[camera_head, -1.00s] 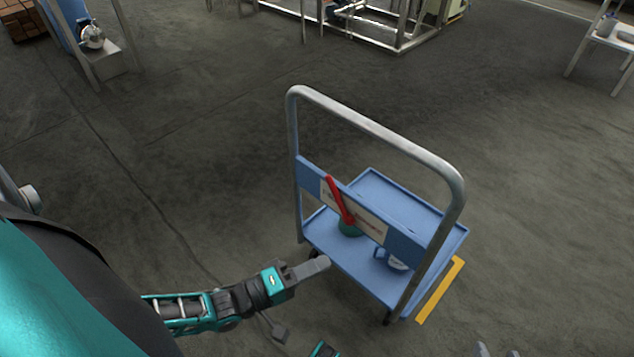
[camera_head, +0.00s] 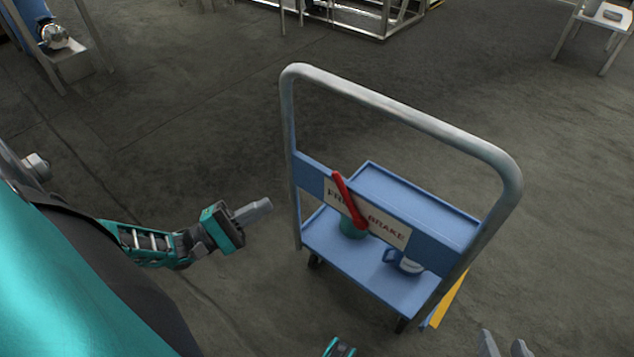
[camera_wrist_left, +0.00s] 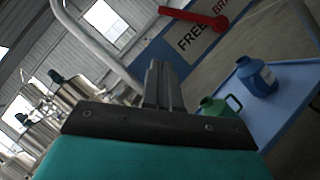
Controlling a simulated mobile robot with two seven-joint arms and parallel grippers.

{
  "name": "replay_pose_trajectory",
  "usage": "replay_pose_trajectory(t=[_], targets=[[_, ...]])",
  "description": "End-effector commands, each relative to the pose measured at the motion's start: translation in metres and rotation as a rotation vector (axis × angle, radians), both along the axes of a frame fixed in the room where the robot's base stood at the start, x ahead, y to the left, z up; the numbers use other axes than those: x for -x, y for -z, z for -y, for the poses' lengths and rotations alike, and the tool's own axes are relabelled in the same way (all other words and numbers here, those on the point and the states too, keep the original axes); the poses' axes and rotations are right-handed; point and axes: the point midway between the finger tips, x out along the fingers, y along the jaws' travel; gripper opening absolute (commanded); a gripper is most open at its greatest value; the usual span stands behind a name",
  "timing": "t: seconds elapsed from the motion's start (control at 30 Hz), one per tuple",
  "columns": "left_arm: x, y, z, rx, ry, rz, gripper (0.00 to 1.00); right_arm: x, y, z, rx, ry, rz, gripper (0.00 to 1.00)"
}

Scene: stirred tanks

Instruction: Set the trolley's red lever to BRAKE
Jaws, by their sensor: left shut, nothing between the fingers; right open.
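The blue trolley (camera_head: 318,245) stands ahead with its grey push handle (camera_head: 400,112) facing me. Its red lever (camera_head: 348,198) sits on the label plate (camera_head: 387,227) of the blue crossbar and leans up and left, over the FREE side; BRAKE is lettered on the right. In the left wrist view the lever (camera_wrist_left: 195,17) is at the top. My left gripper (camera_head: 268,204) is shut and empty, left of the trolley's handle and apart from it. Its closed fingers (camera_wrist_left: 163,85) also show in the wrist view. My right gripper (camera_head: 505,345) is open at the bottom edge, partly cut off.
A green container (camera_head: 352,229) and a blue jug (camera_head: 405,262) stand on the trolley deck. Steel frames and a small table (camera_head: 607,22) are at the back. Floor left of the trolley is clear.

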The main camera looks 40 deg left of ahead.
Motion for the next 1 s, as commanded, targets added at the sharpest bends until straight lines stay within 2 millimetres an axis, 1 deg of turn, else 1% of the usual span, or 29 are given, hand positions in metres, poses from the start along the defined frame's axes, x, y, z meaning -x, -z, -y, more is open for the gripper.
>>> replay_pose_trajectory(t=[0.33, 0.47, 0.57, 0.93, 1.0], targets=[[0.0, -0.001, 0.0, 0.002, 0.001, 0.0, 0.0, -0.001, -0.001, 0.002, 0.002, 0.003, 0.002, 0.47], [-0.007, -0.003, 0.004, 0.003, 0.001, 0.002, 0.0, 0.0, 0.0, 0.002, 0.002, 0.004, 0.001, 0.47], [-0.018, -0.008, 0.012, 0.004, 0.002, 0.003, 0.0, 0.001, 0.0, 0.003, 0.002, 0.005, -0.002, 0.47], [-0.081, -0.033, 0.053, 0.003, 0.002, 0.004, 0.0, 0.003, 0.003, 0.003, 0.004, 0.006, -0.007, 0.47], [-0.081, -0.038, 0.061, 0.003, 0.003, 0.001, 0.0, 0.003, 0.002, 0.003, 0.004, 0.006, -0.007, 0.47]])
